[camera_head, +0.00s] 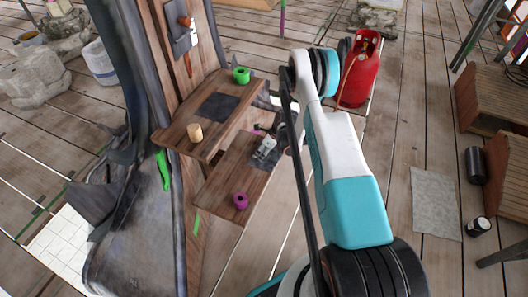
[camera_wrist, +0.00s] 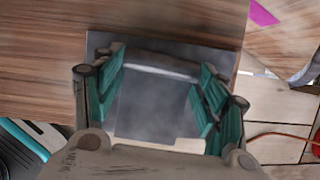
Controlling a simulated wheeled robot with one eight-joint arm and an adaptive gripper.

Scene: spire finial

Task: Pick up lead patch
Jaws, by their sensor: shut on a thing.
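The lead patch (camera_wrist: 155,100) is a grey sheet with a paler upper edge, seen between my gripper's fingers in the wrist view. My gripper (camera_wrist: 163,95) has its teal-padded fingers on the left and right sides of the sheet and is shut on it. A wider dark grey flat area (camera_wrist: 225,62) shows behind the fingers, against the wooden board (camera_wrist: 45,55); I cannot tell whether the patch touches it. In the head view my gripper (camera_head: 265,148) is small, at the lower wooden shelf (camera_head: 228,180), and the patch is hard to make out there.
The upper shelf (camera_head: 180,140) holds a dark square (camera_head: 218,107), a green roll (camera_head: 241,75) and a wooden cylinder (camera_head: 194,132). A magenta roll (camera_head: 240,201) sits on the lower shelf's front. A red gas bottle (camera_head: 359,72) stands behind my arm.

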